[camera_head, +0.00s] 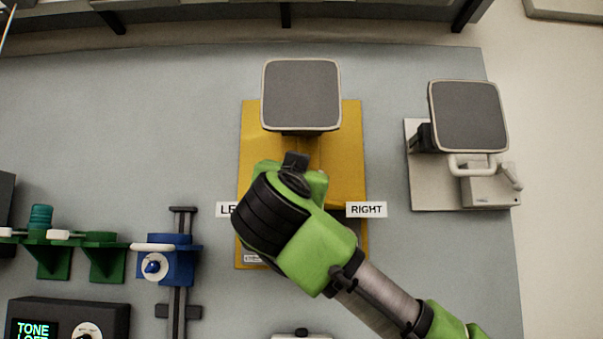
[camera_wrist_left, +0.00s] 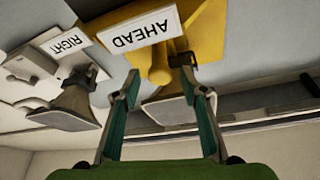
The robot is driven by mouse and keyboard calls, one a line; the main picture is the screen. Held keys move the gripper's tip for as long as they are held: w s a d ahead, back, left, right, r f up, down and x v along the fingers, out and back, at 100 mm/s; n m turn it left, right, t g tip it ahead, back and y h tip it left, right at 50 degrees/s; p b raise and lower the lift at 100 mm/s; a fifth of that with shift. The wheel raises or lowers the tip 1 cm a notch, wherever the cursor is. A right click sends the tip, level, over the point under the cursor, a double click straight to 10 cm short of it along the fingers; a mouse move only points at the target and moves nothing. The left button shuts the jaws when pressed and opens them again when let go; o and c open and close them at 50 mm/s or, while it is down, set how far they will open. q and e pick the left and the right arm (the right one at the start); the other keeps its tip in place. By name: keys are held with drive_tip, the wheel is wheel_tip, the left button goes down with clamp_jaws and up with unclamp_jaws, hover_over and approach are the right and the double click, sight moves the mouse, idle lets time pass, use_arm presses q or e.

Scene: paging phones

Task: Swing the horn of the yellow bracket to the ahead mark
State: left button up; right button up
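The yellow bracket (camera_head: 350,150) is fixed to a grey wall panel. Its horn (camera_head: 300,93), with a grey square face and pale rim, faces outward near the bracket's middle. The horn also shows beyond my fingers in the left wrist view (camera_wrist_left: 168,112). The AHEAD label (camera_wrist_left: 138,27) is readable there; my arm hides it in the head view. My right gripper is out of view.
A pale bracket with a second horn (camera_head: 468,116) stands to the right. A blue fixture (camera_head: 180,262) on a rail and green holders (camera_head: 104,258) are at the left. A black TONE box (camera_head: 70,318) is at lower left. A shelf edge (camera_head: 200,12) runs above.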

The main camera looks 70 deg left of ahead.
use_arm(q)
drive_tip(key=v, duration=0.9)
drive_tip(key=shift+d, duration=0.2)
drive_tip(key=shift+f, duration=0.1)
